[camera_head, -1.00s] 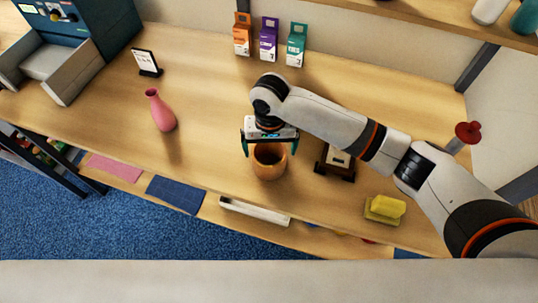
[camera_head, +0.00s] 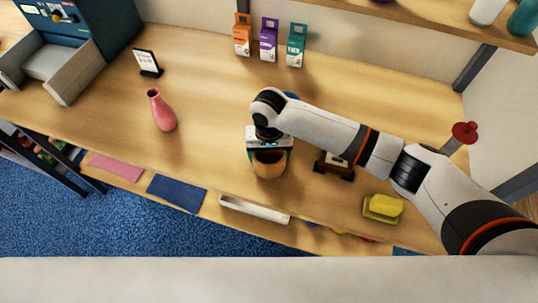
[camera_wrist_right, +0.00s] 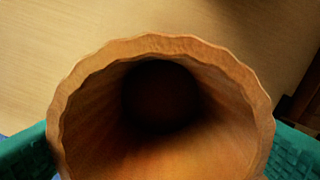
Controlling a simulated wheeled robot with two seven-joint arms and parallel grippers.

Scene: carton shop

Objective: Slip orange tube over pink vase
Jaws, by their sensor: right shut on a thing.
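The orange tube (camera_head: 268,168) stands upright on the table near its front edge. My right gripper (camera_head: 269,156) is shut on the tube, with a finger on either side of its upper part. In the right wrist view the tube's wavy rim (camera_wrist_right: 160,45) and dark hollow inside fill the middle, with teal finger pads at both lower corners. The pink vase (camera_head: 163,112) stands upright to the left, apart from the tube, with its narrow neck open at the top. My left gripper is not in view.
A small framed card (camera_head: 147,63) stands behind the vase. Several small cartons (camera_head: 268,40) line the back wall. A dark wooden stand (camera_head: 334,166) and a yellow sponge (camera_head: 386,206) are right of the tube. The table between vase and tube is clear.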

